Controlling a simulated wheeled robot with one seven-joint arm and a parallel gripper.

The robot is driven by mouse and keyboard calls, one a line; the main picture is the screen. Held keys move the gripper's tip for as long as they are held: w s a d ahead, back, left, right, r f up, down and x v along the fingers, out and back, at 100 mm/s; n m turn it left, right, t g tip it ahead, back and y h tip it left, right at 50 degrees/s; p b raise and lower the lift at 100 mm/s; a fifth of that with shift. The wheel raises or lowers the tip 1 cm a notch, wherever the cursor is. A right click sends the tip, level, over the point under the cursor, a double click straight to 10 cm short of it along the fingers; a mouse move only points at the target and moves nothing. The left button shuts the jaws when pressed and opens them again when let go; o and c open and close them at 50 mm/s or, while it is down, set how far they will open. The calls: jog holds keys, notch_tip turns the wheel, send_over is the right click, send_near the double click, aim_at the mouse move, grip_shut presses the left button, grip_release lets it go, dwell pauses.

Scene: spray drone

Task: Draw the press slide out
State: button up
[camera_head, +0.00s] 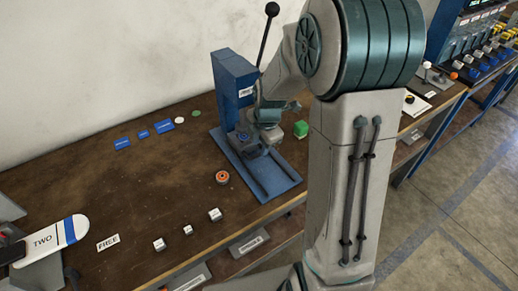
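The blue press (232,88) stands on the brown bench near the wall, with a black-knobbed lever (267,35) rising from it. Its blue base plate (277,177) carries dark rails that run toward the bench's front edge. My gripper (258,147) is down at the press, at the back end of the rails. It overlaps the dark round parts there, so I cannot tell whether it touches the slide. The slide is mostly hidden by my gripper and wrist. The fingers are too small and dark to tell open from shut.
An orange ring-shaped part (222,177) and several small pale blocks (215,214) lie on the bench left of the press. A "TWO" paddle (52,240) and a "FREE" label (108,242) are at left. The bench's left middle is clear.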

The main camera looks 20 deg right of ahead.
aim_at(259, 155)
jog(key=shift+w+a+f, duration=0.1)
jog(key=shift+w+f, duration=0.1)
jog(key=shift+f, duration=0.75)
jog(key=shift+w+f, duration=0.15)
jog(key=shift+f, duration=0.75)
jog(key=shift+c, duration=0.3)
grip_shut()
jog(key=shift+s+f, duration=0.1)
